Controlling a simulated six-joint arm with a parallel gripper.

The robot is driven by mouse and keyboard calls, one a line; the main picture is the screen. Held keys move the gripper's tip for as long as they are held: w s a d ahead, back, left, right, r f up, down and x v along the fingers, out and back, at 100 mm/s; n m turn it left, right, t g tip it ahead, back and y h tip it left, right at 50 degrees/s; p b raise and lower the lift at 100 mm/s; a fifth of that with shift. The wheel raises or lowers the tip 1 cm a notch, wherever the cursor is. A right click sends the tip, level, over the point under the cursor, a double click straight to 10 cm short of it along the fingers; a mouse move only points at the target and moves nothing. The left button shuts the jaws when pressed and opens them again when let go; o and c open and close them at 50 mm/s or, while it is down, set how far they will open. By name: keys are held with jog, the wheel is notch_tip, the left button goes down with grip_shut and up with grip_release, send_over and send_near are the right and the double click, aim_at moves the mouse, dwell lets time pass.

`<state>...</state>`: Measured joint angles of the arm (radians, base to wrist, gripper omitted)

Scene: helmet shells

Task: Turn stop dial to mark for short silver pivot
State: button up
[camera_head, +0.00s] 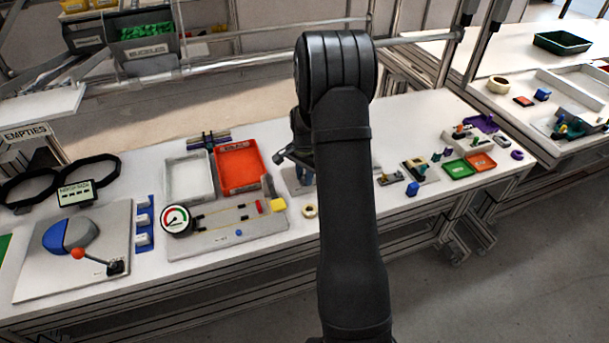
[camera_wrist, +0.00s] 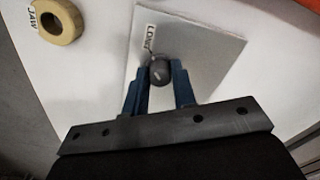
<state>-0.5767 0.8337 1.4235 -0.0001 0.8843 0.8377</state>
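The stop dial (camera_wrist: 160,72) is a small dark grey round knob with a faint light mark on its top. It sits on a light grey plate (camera_wrist: 205,45) beside a white label reading "LONG" (camera_wrist: 151,38). My gripper (camera_wrist: 159,76) has its two blue fingers on either side of the dial, and both appear to touch it. In the head view my arm hides the dial and most of my gripper (camera_head: 306,176). I cannot make out a short mark or a silver pivot.
A tan ring (camera_wrist: 58,22) labelled "JAW" lies left of the plate. In the head view a red tray (camera_head: 240,168), a white tray (camera_head: 188,177) and a gauge board (camera_head: 230,225) stand to the left.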

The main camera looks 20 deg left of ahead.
grip_shut()
jog(key=shift+n, duration=0.4)
jog(key=n, duration=0.3)
jog(key=shift+n, duration=0.3)
jog(key=n, duration=0.3)
jog(key=shift+n, duration=0.4)
jog(key=n, duration=0.5)
jog(key=shift+n, duration=2.4)
